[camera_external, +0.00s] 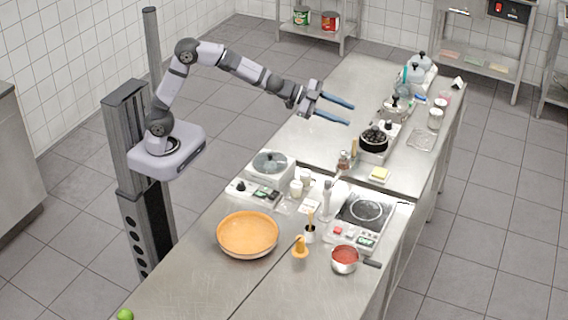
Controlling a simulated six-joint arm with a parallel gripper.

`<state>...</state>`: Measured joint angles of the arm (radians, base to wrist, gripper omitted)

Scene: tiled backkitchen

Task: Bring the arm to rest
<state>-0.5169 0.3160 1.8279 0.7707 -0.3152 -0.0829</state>
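My gripper (337,108) is raised above the steel counter (318,85), near the middle of the picture. Its two blue fingers are spread apart and point to the right. Nothing shows between them. The arm reaches out from its column at the left, bent at the elbow, and the gripper appears clear of the things on the counter. Its exact height above the counter is hard to tell.
Kettles and jars line the far right. The counter's far left is mostly bare.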

